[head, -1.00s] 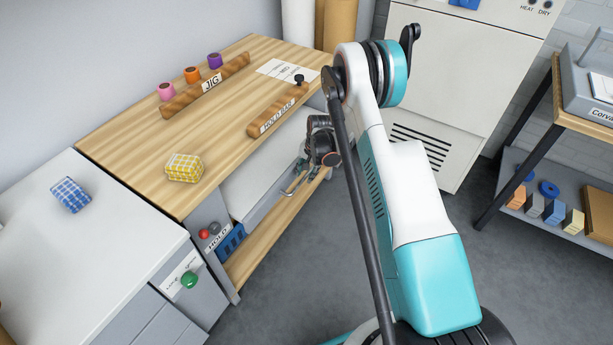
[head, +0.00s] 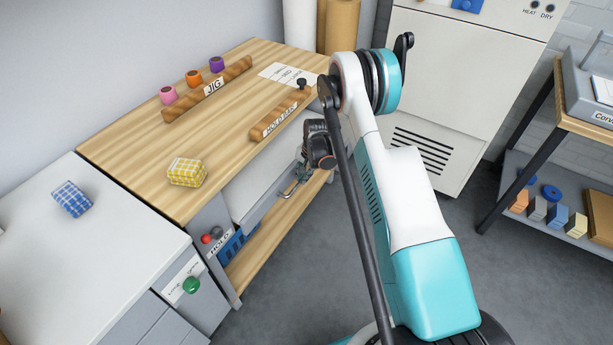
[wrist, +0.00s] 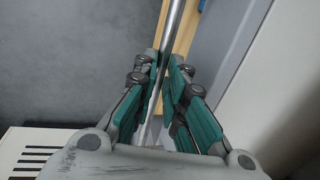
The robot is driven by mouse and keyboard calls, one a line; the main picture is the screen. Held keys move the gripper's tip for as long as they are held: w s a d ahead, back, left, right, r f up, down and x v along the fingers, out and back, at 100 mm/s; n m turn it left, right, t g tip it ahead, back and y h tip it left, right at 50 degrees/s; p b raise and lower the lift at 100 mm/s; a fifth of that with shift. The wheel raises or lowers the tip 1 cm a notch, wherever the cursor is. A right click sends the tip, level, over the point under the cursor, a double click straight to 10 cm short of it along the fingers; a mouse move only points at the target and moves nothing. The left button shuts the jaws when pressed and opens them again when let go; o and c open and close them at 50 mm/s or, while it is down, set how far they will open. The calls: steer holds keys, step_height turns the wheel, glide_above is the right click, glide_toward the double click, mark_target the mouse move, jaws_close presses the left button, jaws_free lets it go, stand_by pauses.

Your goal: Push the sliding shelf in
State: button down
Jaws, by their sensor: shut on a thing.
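The sliding shelf (head: 262,172) is a pale grey tray under the wooden workbench, partly out past the bench's front edge. A metal bar handle (head: 289,189) runs along its front. My gripper (head: 300,174) is at this handle, beside the shelf's front and partly hidden by my arm in the head view. In the wrist view, the handle (wrist: 176,28) runs between the green-padded fingers of my gripper (wrist: 164,68), which are shut on it. The shelf's grey front (wrist: 217,45) is just to the right of the fingers there.
A wooden lower board (head: 262,245) lies below the shelf. A white cabinet (head: 430,90) stands behind. Grey floor is open in front of the bench.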

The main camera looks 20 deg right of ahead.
mark_target(293, 167)
steer(key=w+a, duration=0.2)
steer(key=w, duration=0.1)
steer(key=shift+w+a, duration=0.1)
steer(key=shift+a, duration=0.2)
steer(key=shift+w+a, duration=0.2)
steer(key=shift+w, duration=0.15)
steer(key=c, duration=1.7)
jaws_free()
steer(key=shift+w+a, duration=0.1)
steer(key=shift+o, duration=0.2)
step_height(293, 167, up, 12)
steer(key=s+d, duration=0.1)
steer(key=s, duration=0.1)
steer(key=shift+d, duration=0.25)
steer(key=shift+f, duration=0.1)
